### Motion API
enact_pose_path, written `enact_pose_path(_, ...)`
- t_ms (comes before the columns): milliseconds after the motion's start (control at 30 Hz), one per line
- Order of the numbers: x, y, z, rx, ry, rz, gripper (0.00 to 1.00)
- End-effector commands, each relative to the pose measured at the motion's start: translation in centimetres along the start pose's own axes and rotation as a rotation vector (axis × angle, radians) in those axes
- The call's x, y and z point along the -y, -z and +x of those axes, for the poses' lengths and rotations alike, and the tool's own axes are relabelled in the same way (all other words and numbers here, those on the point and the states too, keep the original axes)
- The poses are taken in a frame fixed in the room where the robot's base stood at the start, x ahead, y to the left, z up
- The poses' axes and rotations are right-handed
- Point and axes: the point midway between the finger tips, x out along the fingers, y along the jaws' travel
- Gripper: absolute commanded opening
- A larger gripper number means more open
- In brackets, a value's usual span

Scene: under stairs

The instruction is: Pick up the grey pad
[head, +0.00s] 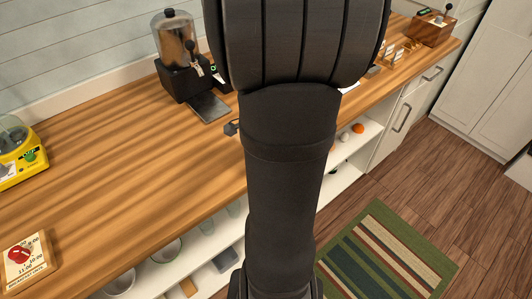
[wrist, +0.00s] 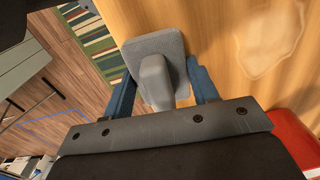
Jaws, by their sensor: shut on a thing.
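In the wrist view, the grey pad (wrist: 150,47) is a flat, rounded plate with a thick grey grip rising from it. My gripper (wrist: 163,80) has its two blue fingers on either side of the grip and is shut on it. The wooden counter shows behind the pad; I cannot tell whether the pad touches it. In the head view, my arm hides most of the gripper and the pad; only a small dark part shows beside the arm.
On the wooden counter (head: 110,130) stand a drink dispenser (head: 176,50), a yellow device (head: 18,155) and a sign with a red knob (head: 27,260). Shelves below hold bowls. A wooden box (head: 432,28) stands at the far end. In the wrist view, a red object (wrist: 296,138) is at lower right.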

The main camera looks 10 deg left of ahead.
Motion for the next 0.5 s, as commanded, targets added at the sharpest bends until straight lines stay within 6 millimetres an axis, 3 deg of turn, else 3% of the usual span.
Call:
enact_pose_path(267, 0.0, 0.0, -0.2, 0.0, 0.001, 0.0, 0.31)
enact_pose_path(500, 0.1, 0.0, -2.2, -0.003, 0.004, 0.0, 0.31)
